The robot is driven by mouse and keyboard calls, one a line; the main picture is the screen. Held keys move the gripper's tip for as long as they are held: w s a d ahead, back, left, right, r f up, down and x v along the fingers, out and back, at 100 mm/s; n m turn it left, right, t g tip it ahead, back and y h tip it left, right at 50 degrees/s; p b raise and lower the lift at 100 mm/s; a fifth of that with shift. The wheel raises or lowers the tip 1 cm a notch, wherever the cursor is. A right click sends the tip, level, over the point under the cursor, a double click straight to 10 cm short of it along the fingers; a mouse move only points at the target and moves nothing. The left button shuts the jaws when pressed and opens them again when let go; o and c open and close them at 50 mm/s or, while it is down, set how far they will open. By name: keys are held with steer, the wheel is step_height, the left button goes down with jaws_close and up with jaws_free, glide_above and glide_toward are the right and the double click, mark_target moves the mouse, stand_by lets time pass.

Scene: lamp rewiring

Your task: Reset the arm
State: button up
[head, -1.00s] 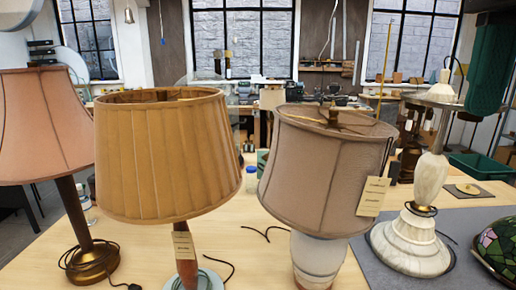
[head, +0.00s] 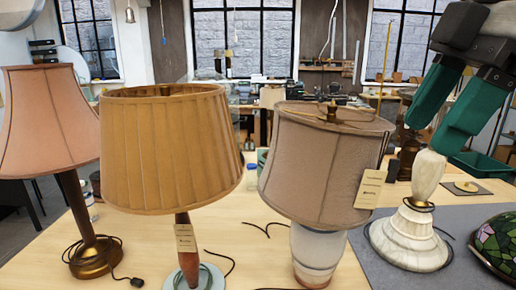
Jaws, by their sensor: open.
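My gripper (head: 430,132) is at the upper right of the head view. Its two green fingers are apart and point down and to the left. They overlap the top of the marble lamp (head: 405,242), which stands upright on a grey mat (head: 372,264). The fingers hide the upper fittings of that lamp. I cannot tell whether they touch it. Nothing is visibly held between the fingers.
Left of the marble lamp stand a mauve-shaded lamp (head: 322,170) with a tag, an ochre pleated-shade lamp (head: 170,150) and a pink-shaded lamp (head: 45,125). A stained-glass shade (head: 498,248) lies at the right edge. Loose cords lie on the wooden bench (head: 250,255).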

steer(key=w+a+f+m+t+y+b, duration=0.1)
steer(key=w+f+m+y, duration=0.15)
steer(key=w+f, duration=0.4)
steer(key=w+a+f+m+t+y, duration=0.1)
steer(key=w+f+m+t+y, duration=0.15)
steer(key=f, duration=0.65)
step_height(320, 180, down, 23)
steer(key=s+m+h+b, duration=0.1)
steer(key=s+m+b, duration=0.1)
steer(key=m, duration=0.5)
steer(key=s+d+f+m+g+h, duration=0.1)
steer(key=s+d+f+m+h, duration=0.1)
steer(key=s+f, duration=0.65)
steer(key=s+d+f+m+g+h, duration=0.1)
steer(key=s+d+f+m+h, duration=0.1)
steer(key=s+f, duration=0.65)
steer(key=s+d+f+m+g+h, duration=0.1)
steer(key=s+d+f, duration=0.2)
steer(key=s, duration=0.3)
steer(key=s+d+f+g+h+b, duration=0.1)
steer(key=s+d+f+h, duration=0.1)
steer(key=s+f, duration=0.4)
steer(key=shift+s+d+m+h, duration=0.3)
steer(key=shift+s+d+m, duration=0.15)
steer(key=shift+d, duration=0.35)
